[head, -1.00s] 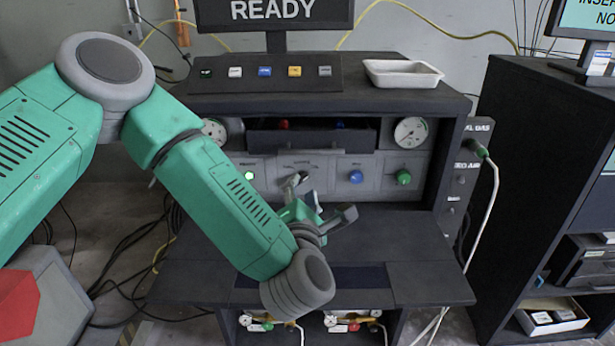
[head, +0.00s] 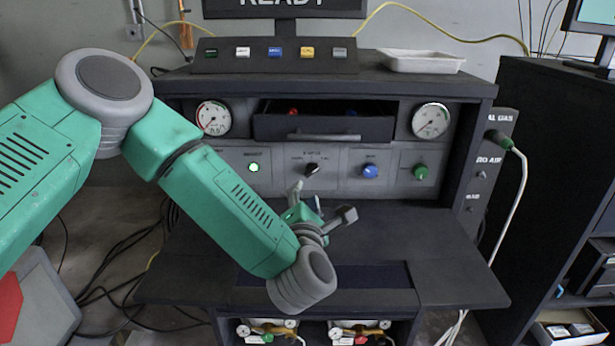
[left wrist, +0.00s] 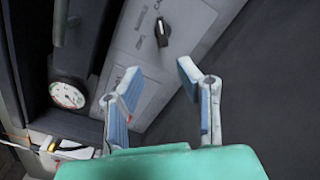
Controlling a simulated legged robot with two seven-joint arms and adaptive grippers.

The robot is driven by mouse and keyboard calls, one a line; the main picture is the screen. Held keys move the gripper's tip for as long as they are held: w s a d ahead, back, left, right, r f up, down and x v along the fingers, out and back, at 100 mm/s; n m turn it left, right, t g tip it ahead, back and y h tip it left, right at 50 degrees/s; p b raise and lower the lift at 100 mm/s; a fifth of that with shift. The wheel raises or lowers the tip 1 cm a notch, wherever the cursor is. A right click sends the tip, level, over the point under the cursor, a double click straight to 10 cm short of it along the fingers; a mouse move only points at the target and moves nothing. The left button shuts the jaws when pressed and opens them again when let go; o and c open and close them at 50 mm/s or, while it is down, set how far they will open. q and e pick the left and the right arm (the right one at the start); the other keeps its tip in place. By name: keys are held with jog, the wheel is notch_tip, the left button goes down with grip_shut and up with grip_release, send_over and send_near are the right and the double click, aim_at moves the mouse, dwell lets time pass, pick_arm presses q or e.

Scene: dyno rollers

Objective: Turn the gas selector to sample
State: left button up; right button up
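The gas selector (head: 312,169) is a small black knob on the grey panel, between the lit green button and the blue knob. My right gripper is not in view.
A lit green button (head: 254,167), a blue knob (head: 370,171) and a green knob (head: 420,172) share the panel. Above is an open drawer (head: 322,127) between two gauges (head: 213,117). The dark worktop (head: 420,245) below is clear. A white tray (head: 420,61) sits on top.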

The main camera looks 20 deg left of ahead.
aim_at(313, 173)
pick_arm(q)
jog(key=w, duration=0.8)
jog(key=shift+w+r+b, duration=0.15)
jog(key=shift+w+b, duration=0.15)
jog(key=shift+w, duration=0.05)
jog(key=shift+w+a, duration=0.2)
jog(key=shift+a, duration=0.1)
jog(key=shift+w+a, duration=0.1)
jog(key=shift+a, duration=0.65)
jog(key=shift+d, duration=0.25)
grip_shut()
jog(key=shift+d, duration=0.35)
jog(key=shift+a, duration=0.1)
